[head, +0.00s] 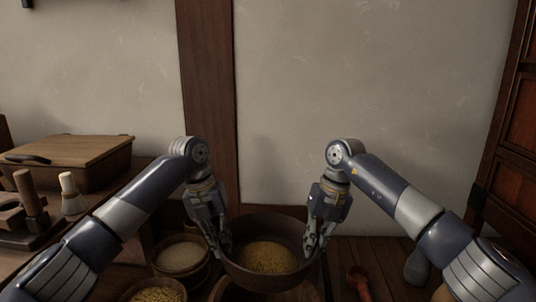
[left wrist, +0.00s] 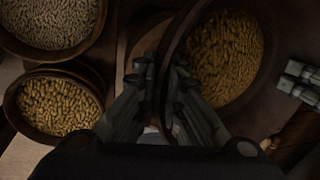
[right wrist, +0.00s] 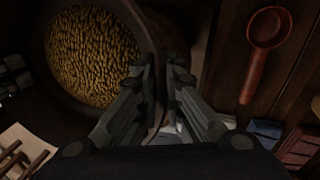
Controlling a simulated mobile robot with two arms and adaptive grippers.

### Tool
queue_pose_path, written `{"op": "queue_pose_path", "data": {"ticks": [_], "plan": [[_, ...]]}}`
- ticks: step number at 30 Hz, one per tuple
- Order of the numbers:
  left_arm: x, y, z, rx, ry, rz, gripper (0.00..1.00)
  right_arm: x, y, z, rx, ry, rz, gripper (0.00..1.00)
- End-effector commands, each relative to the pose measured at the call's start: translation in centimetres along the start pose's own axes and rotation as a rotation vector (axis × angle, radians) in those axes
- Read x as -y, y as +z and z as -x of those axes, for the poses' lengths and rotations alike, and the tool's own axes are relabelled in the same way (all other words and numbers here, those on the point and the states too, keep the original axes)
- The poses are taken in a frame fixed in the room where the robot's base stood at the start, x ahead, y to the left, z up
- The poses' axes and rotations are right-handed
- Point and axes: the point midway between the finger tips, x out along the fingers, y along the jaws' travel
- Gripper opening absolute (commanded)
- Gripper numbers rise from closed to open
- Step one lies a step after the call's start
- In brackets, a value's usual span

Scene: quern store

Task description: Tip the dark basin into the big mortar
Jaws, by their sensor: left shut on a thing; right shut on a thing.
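The dark basin (head: 268,228) hangs between my two grippers in the head view, roughly level, with yellow grain (head: 266,258) inside. My left gripper (head: 221,245) is shut on its left rim; the left wrist view shows the fingers (left wrist: 166,80) on the basin wall (left wrist: 178,40). My right gripper (head: 314,245) is shut on its right rim; the right wrist view shows the fingers (right wrist: 160,70) at the wall (right wrist: 140,30). A brown wooden rim (head: 226,291) shows below the basin, perhaps the big mortar; the basin hides most of it.
A tub of pale grain (head: 181,258) and a tub of yellow grain (head: 157,293) stand left of the basin. A red ladle (head: 359,278) lies to the right. A wooden box (head: 75,160) and a whisk (head: 71,190) are on the left counter.

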Motion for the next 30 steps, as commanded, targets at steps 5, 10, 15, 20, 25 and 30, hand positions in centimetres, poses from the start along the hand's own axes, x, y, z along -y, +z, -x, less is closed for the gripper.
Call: {"op": "queue_pose_path", "data": {"ticks": [5, 10, 15, 20, 25, 30], "plan": [[0.5, 0.1, 0.7, 0.024, -0.014, -0.008, 0.0, -0.1, -0.2, 0.0, 0.006, -0.004, 0.01, 0.0], [0.7, 0.1, 1.8, 0.079, -0.015, -0.021, 0.0, -0.3, -0.1, 1.0, 0.061, -0.007, 0.023, 0.0], [0.9, 0.1, 2.8, 0.134, -0.017, -0.033, 0.0, -0.5, -0.1, 2.0, 0.117, -0.008, 0.035, 0.0], [1.1, 0.1, 3.4, 0.164, -0.018, -0.039, 0.0, -0.7, -0.1, 2.5, 0.147, -0.009, 0.04, 0.0], [1.1, 0.1, 3.4, 0.167, -0.018, -0.039, 0.0, -0.7, 0.0, 2.6, 0.15, -0.009, 0.04, 0.0], [1.1, 0.1, 3.5, 0.171, -0.018, -0.041, 0.0, -0.7, 0.0, 2.7, 0.154, -0.009, 0.042, 0.0]]}}
